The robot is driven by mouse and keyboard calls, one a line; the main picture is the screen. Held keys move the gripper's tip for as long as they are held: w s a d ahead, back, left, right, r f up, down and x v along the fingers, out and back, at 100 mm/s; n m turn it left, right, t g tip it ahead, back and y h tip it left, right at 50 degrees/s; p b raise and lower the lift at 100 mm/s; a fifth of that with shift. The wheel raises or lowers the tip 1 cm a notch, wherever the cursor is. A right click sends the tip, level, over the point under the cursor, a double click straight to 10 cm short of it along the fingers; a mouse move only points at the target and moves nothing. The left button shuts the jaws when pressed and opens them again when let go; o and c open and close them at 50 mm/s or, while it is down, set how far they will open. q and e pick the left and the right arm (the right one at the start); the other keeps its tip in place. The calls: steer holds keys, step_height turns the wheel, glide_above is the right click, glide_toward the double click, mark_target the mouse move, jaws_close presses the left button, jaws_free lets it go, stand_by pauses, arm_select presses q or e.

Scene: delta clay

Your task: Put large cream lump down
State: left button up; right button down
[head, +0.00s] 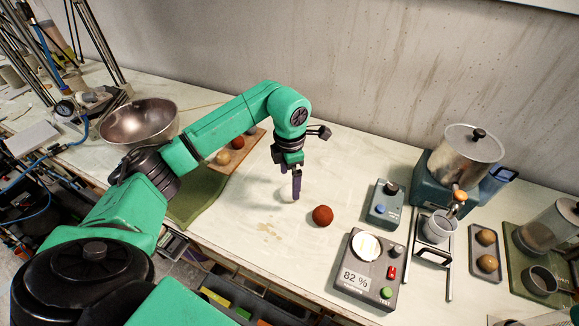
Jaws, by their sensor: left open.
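The large cream lump (287,198) sits on the pale bench top, just below my left gripper (295,190). My left gripper points down with its dark fingers open, and they partly cover the lump. Whether the fingers touch it I cannot tell. A red-brown lump (323,215) lies apart from it, a little to the right and nearer. My right gripper is not in view.
A grey tester reading 82 % (354,278) and a blue-grey box (384,207) stand to the right. A board with lumps (246,146), a green cloth (196,203) and a metal bowl (139,123) are to the left. The bench behind the gripper is clear.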

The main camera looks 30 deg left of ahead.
mark_target(290, 188)
arm_select(q)
step_height(290, 188, up, 8)
steer(key=b, duration=0.1)
steer(key=shift+b, duration=0.35)
